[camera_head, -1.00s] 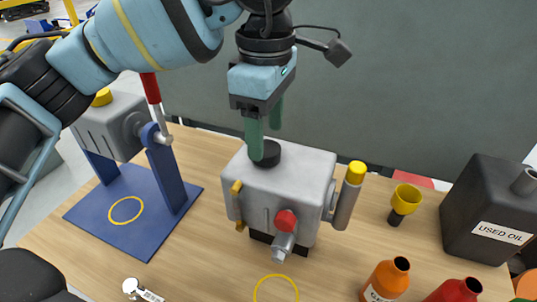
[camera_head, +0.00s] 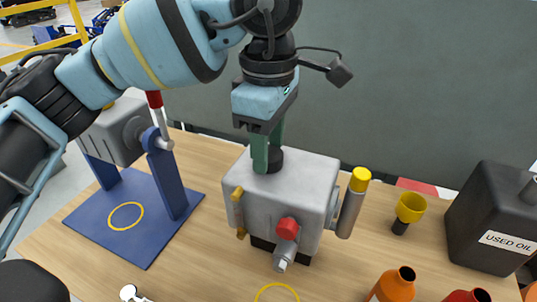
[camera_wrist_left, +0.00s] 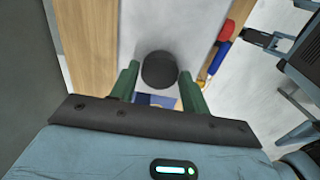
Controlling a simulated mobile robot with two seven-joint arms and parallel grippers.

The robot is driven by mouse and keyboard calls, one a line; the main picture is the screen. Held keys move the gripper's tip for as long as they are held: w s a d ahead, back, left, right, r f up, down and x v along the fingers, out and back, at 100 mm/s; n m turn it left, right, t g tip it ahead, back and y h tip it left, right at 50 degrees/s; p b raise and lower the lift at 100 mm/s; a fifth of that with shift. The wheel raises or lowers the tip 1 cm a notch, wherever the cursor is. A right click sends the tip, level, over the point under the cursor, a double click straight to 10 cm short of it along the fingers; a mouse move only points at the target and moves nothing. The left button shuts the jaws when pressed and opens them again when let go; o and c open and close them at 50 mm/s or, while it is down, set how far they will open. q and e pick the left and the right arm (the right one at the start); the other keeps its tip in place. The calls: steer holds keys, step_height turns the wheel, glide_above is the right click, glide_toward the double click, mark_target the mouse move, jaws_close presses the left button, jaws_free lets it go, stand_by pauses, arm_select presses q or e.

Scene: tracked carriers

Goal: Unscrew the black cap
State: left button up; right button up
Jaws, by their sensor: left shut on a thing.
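The black cap (camera_head: 273,157) sits on top of a grey metal box (camera_head: 282,193) on the wooden table. My left gripper (camera_head: 268,162) points straight down with its green fingers on either side of the cap and is shut on it. In the left wrist view the round top of the cap (camera_wrist_left: 159,70) lies between the two finger ends. The gripper hides part of the cap in the head view. My right gripper is not in view.
A blue stand (camera_head: 127,214) with a second grey box stands at left. A yellow-topped cylinder (camera_head: 352,203), a yellow funnel (camera_head: 408,210), a black used-oil can (camera_head: 490,225) and an orange bottle (camera_head: 394,287) are at right. A wrench-like tool (camera_head: 130,293) lies at front left.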

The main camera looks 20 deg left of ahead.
arm_select(q)
steer(key=shift+r+n+p, duration=0.15)
steer(key=shift+n+p, duration=0.3)
steer(key=shift+n, duration=0.25)
steer(key=n+p, duration=0.4)
steer(key=n, duration=0.3)
steer(key=shift+n, duration=0.7)
steer(key=shift+f, duration=0.2)
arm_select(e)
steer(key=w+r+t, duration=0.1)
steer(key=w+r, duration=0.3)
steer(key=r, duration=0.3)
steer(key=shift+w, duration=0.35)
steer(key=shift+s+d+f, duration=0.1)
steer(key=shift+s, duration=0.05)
